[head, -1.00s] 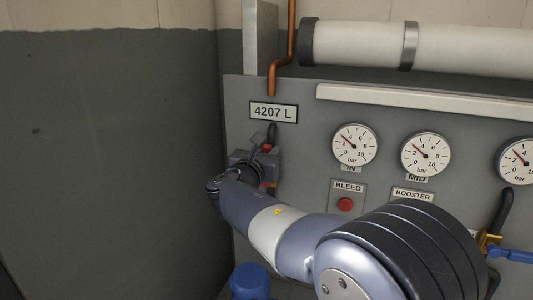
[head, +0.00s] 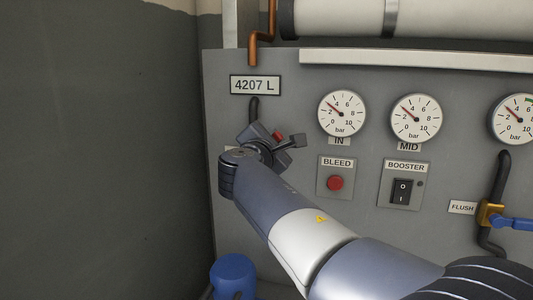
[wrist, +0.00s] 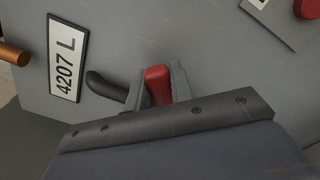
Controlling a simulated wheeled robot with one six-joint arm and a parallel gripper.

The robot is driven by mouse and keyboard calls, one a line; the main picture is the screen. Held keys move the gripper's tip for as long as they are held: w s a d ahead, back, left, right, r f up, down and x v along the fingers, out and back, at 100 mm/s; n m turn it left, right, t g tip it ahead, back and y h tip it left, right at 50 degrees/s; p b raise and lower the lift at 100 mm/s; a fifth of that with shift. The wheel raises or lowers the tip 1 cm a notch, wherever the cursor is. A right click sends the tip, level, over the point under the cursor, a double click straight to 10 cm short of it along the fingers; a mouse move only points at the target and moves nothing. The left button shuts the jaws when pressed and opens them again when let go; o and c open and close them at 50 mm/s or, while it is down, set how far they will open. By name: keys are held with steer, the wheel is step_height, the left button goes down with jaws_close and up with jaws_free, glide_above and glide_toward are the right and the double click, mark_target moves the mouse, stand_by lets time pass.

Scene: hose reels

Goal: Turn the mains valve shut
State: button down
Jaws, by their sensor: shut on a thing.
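The mains valve's red handle (head: 278,136) is on the grey panel, below the 4207 L plate (head: 255,85). My gripper (head: 270,145) is at the handle and hides most of it and the valve body in the head view. In the wrist view the red handle (wrist: 158,84) sits between my two fingers, which are shut on it. A dark curved pipe (wrist: 105,88) runs to the valve beside the fingers. The handle's exact angle on the valve is hard to tell.
The panel carries several gauges (head: 342,113), a red BLEED button (head: 335,183), a BOOSTER switch (head: 402,191) and a blue FLUSH lever (head: 512,223) at right. A blue capped object (head: 233,274) stands below my arm. A bare wall is at left.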

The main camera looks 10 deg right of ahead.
step_height(320, 180, down, 6)
steer(key=d+m+b, duration=0.2)
steer(key=m+b, duration=0.6)
steer(key=b, duration=0.4)
steer(key=shift+s+m, duration=0.3)
steer(key=shift+s, duration=0.15)
steer(key=shift+f, duration=0.1)
steer(key=c, duration=1.2)
jaws_free()
steer(key=shift+c, duration=0.2)
steer(key=v, duration=1)
steer(key=shift+s, duration=0.35)
